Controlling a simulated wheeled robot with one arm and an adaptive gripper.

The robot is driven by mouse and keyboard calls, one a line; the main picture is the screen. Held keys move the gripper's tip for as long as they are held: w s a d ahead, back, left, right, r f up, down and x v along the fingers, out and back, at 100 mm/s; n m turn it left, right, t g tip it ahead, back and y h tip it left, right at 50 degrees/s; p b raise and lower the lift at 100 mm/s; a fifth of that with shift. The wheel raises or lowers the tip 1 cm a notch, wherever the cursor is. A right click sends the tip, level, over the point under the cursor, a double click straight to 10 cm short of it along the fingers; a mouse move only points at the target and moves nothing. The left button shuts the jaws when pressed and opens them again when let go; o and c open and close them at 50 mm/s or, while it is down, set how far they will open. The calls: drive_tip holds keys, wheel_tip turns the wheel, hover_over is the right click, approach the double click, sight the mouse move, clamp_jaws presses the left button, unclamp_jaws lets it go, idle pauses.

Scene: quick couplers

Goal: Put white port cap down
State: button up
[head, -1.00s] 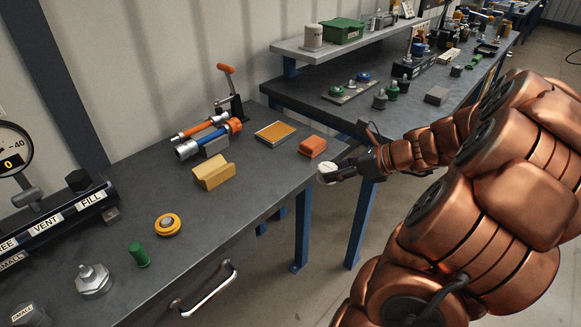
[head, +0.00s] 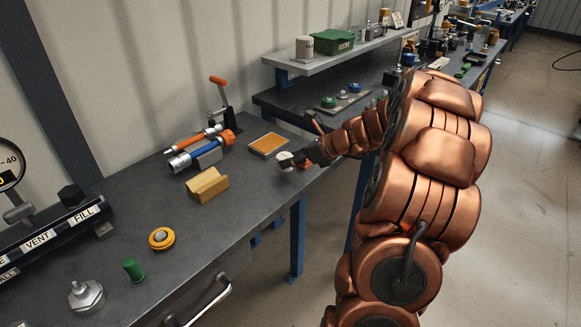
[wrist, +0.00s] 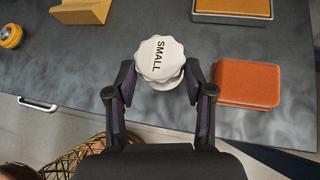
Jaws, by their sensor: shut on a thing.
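The white port cap (wrist: 160,58) has a scalloped rim and the word SMALL on its top. My gripper (wrist: 159,84) is shut on it, with one finger on each side. In the head view my gripper (head: 294,158) holds the white cap (head: 284,160) over the right front part of the grey bench (head: 235,218). The cap appears above the bench top, but the height of the gap below it cannot be told. Its underside is hidden.
An orange-red block (wrist: 247,84) lies just right of the cap. A yellow ring piece (head: 162,239) and a green cylinder (head: 133,270) stand at left. Bare bench surface lies between them.

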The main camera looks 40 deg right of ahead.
drive_tip(key=shift+w+f, duration=0.1)
drive_tip(key=shift+w, duration=0.45)
wheel_tip(320, 180, down, 3)
drive_tip(key=shift+s+f, duration=0.1)
drive_tip(key=shift+f, duration=0.1)
drive_tip(key=o, duration=1)
drive_tip(key=shift+r, duration=0.1)
drive_tip(key=v, duration=1.2)
